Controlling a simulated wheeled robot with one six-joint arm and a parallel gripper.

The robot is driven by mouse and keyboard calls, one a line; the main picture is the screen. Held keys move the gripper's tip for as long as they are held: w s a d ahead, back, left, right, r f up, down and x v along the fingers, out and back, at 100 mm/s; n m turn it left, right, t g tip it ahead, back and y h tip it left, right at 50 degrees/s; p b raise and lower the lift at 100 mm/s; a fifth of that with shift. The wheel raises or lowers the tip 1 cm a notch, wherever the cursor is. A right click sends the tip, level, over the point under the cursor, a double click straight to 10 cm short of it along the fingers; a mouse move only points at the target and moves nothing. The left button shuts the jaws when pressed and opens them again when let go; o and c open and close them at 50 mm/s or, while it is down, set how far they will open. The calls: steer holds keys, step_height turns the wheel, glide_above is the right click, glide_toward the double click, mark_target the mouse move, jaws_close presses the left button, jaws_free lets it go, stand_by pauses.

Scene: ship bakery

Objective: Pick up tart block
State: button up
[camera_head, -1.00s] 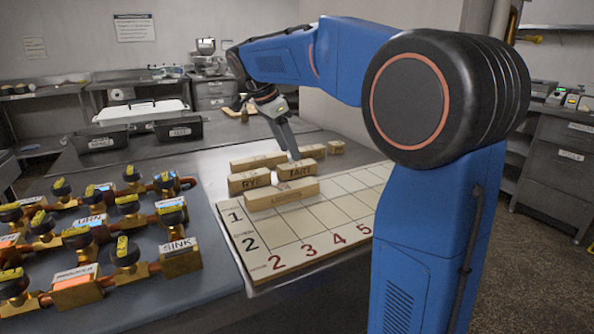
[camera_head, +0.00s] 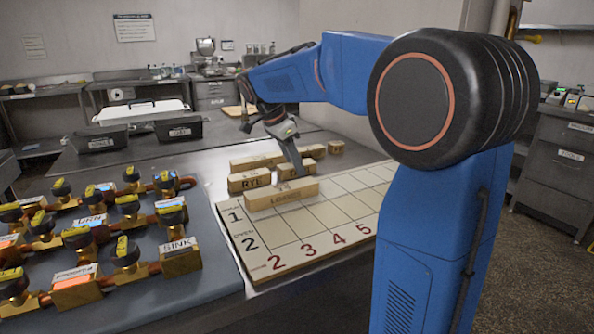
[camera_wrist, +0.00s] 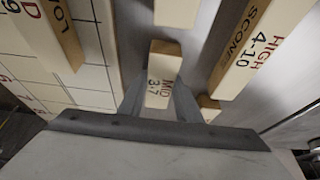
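The tart block (camera_head: 285,172) is a short wooden block behind the longer loaves block (camera_head: 282,194) and right of the rye block (camera_head: 249,180). My gripper (camera_head: 298,171) points down at the tart block and covers part of its label. In the wrist view, a block marked MID 3-7 (camera_wrist: 163,78) lies between my two fingers (camera_wrist: 160,96), one on each side. It appears to be the tart block. The fingers look spread, and firm contact is not clear.
The scones block (camera_wrist: 262,40) lies close on one side, and the loaves block (camera_wrist: 68,35) on the other. A numbered grid board (camera_head: 325,214) has clear cells at front and right. Brass valves on a panel (camera_head: 205,262) stand left.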

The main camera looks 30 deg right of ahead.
steer(key=c, duration=0.4)
